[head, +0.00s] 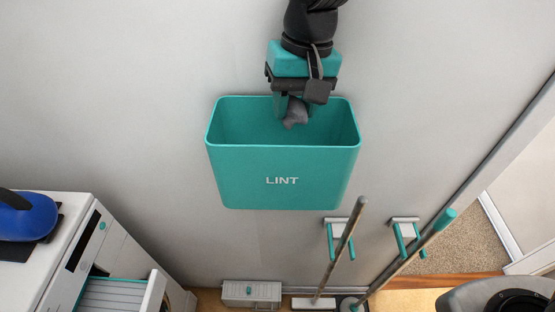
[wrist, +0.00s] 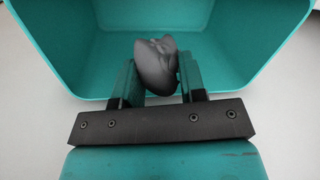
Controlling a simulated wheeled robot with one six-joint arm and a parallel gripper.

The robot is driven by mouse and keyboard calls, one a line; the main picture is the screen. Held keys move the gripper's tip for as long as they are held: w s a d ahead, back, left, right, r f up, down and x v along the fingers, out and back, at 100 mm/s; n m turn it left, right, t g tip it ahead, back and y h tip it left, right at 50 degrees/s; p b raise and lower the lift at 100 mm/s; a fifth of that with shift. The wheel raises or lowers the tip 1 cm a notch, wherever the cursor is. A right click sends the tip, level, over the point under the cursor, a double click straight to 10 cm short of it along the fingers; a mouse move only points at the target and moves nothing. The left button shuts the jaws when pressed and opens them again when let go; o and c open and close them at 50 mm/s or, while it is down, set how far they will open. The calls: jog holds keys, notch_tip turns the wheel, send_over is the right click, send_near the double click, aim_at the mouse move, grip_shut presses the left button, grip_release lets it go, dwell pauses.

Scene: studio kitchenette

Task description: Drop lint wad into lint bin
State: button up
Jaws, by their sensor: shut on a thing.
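The lint wad (head: 295,113) is a small grey, crumpled lump. My gripper (head: 294,106) is shut on it and points down over the open top of the lint bin (head: 282,182). The bin is teal, marked LINT, and mounted on the wall. In the wrist view the wad (wrist: 156,66) sits between the two teal fingers of my gripper (wrist: 158,78). The inside of the bin (wrist: 240,50) shows behind and around the wad. I cannot tell how far the wad is below the rim. The part of the bin under my gripper is hidden.
A white appliance (head: 85,250) with an open drawer stands at the lower left, with a blue object (head: 28,215) on top. A long-handled tool (head: 343,250) and another pole (head: 415,250) lean near wall hooks at the lower right. The wall around the bin is clear.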

jog(key=o, duration=1)
jog(key=shift+c, duration=0.2)
notch_tip(320, 180, up, 17)
jog(key=d, duration=0.2)
jog(key=shift+w+r, duration=0.2)
jog(key=shift+d, duration=0.15)
